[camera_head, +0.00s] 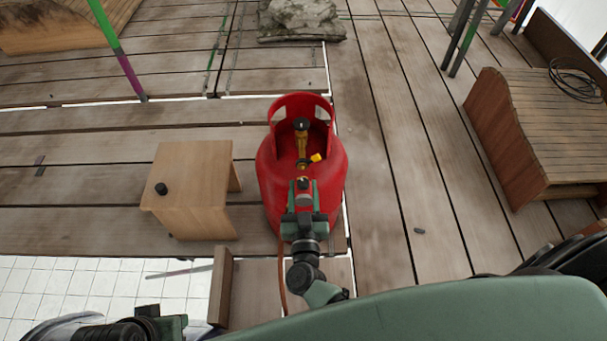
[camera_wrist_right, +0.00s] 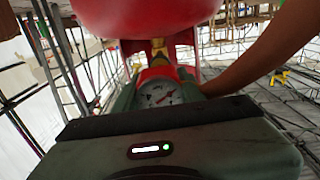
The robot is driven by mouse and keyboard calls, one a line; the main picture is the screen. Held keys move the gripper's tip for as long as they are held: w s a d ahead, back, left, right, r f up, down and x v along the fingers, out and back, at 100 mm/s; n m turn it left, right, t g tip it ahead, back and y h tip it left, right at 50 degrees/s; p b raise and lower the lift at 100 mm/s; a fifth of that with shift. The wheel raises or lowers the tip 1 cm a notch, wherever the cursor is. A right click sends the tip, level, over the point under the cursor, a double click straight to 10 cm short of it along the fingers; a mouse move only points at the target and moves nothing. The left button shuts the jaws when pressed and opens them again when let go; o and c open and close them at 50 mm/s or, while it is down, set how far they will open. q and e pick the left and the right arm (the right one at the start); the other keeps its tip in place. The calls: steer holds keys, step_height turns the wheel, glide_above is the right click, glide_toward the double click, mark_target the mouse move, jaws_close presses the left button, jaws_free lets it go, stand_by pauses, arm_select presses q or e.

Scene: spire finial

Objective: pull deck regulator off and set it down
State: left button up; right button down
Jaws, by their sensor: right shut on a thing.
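A red gas cylinder (camera_head: 270,185) stands upright on the wooden deck, with a brass valve (camera_head: 302,143) and a yellow lever inside its collar. My right gripper (camera_head: 303,200) is at the near side of the valve, shut on the deck regulator (camera_head: 303,184). In the right wrist view the regulator's round dial (camera_wrist_right: 160,94) sits between the fingers, with a brass fitting (camera_wrist_right: 159,50) beyond it. I cannot tell whether that fitting is still joined to the valve. My left gripper (camera_head: 165,325) shows only partly at the bottom left; its fingers are unclear.
A small wooden stool (camera_head: 195,170) stands left of the cylinder, with a black knob (camera_head: 161,189) on its otherwise clear top. A brown hose (camera_head: 283,275) hangs below my right gripper. The deck between is mostly clear.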

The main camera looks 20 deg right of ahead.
steer(key=shift+p+v, duration=0.3)
steer(key=shift+v, duration=0.7)
steer(key=shift+r, duration=0.1)
